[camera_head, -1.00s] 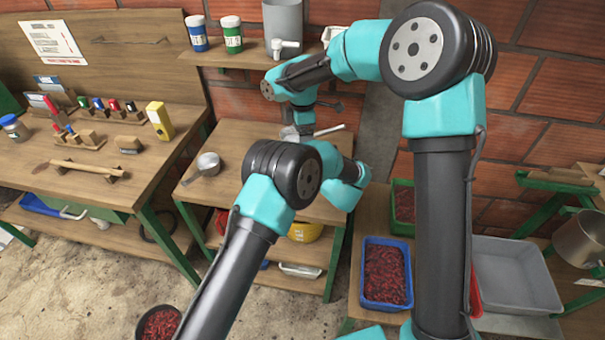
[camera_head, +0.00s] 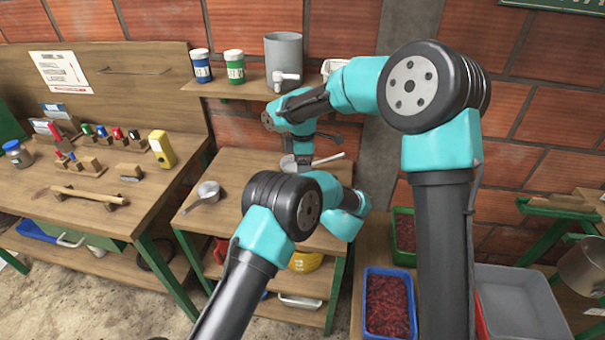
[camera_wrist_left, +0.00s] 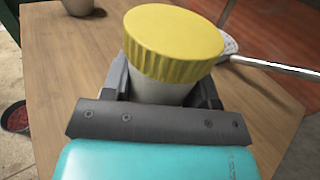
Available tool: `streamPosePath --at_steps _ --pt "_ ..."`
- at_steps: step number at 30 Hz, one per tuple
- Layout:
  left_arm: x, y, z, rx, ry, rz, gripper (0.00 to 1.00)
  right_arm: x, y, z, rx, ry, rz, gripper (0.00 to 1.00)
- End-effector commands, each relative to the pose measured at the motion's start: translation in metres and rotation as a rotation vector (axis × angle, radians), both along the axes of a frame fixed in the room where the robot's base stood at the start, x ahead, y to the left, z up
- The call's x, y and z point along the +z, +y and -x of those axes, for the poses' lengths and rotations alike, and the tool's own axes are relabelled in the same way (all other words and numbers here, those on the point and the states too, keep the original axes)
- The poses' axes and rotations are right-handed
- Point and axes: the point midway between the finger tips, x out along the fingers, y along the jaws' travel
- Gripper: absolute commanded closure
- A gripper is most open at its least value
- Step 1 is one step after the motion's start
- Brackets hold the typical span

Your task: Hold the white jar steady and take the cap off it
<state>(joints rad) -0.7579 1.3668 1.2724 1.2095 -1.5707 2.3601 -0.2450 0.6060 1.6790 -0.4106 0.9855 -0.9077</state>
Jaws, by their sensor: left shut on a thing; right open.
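The white jar (camera_wrist_left: 160,90) stands in the left wrist view with a ribbed yellow cap (camera_wrist_left: 173,43) on its top. My left gripper (camera_wrist_left: 165,92) is shut around the jar's body, just below the cap. In the head view the left gripper and most of the jar are hidden by my arm links. My right gripper (camera_head: 304,155) is open and points down above the middle table, in the head view. Its fingertips are small and partly hidden there. It does not show in the left wrist view, and nothing touches the cap there.
A skimmer with a metal handle (camera_wrist_left: 275,67) lies close beside the jar. A shelf (camera_head: 240,88) with bottles and a grey container (camera_head: 284,60) hangs behind my right arm.

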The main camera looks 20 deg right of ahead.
Motion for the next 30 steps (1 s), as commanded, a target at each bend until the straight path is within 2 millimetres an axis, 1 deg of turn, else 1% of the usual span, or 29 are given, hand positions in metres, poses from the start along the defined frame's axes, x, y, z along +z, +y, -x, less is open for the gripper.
streamPosePath --at_steps 5,30 --pt "-0.0002 0.0000 0.0001 0.000 0.000 0.000 1.00 0.0000 0.0000 0.0000 -0.192 0.000 0.000 0.17" --pt "-0.0003 0.0000 0.0001 0.000 0.000 0.000 1.00 0.0000 0.0000 0.0000 -1.306 0.000 0.000 0.17"
